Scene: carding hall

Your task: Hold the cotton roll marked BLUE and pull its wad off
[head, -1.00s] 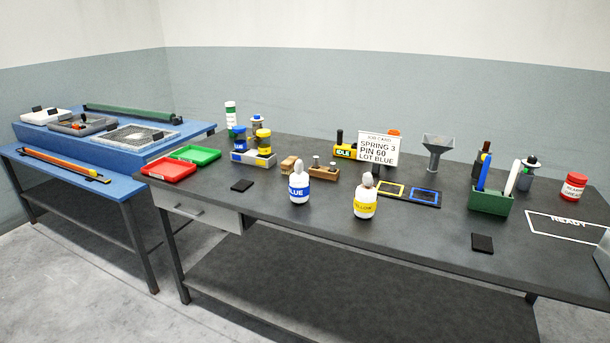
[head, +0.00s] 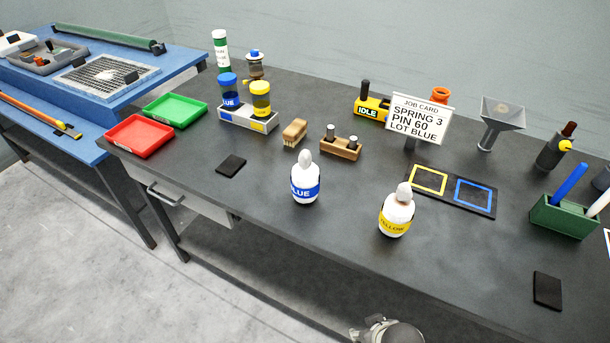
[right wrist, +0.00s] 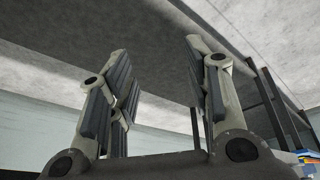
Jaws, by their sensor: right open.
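The cotton roll marked BLUE (head: 305,188) stands upright on the dark table in the head view, a white body with a blue band. Its pale grey wad (head: 305,160) sits on top. A similar roll marked YELLOW (head: 396,216) stands to its right with its own wad on top. My right gripper (right wrist: 160,95) is open and empty in the right wrist view, with only the room surfaces and table legs beyond it. Part of one of my arms shows at the bottom edge of the head view. My left gripper is not in view.
The job card (head: 419,119) stands behind the rolls, reading SPRING 3, PIN 60, LOT BLUE. A brush (head: 294,132), a wooden block (head: 341,148) and a frame mat (head: 452,190) lie nearby. Red (head: 139,152) and green (head: 175,123) trays are at left. The table front before BLUE is clear.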

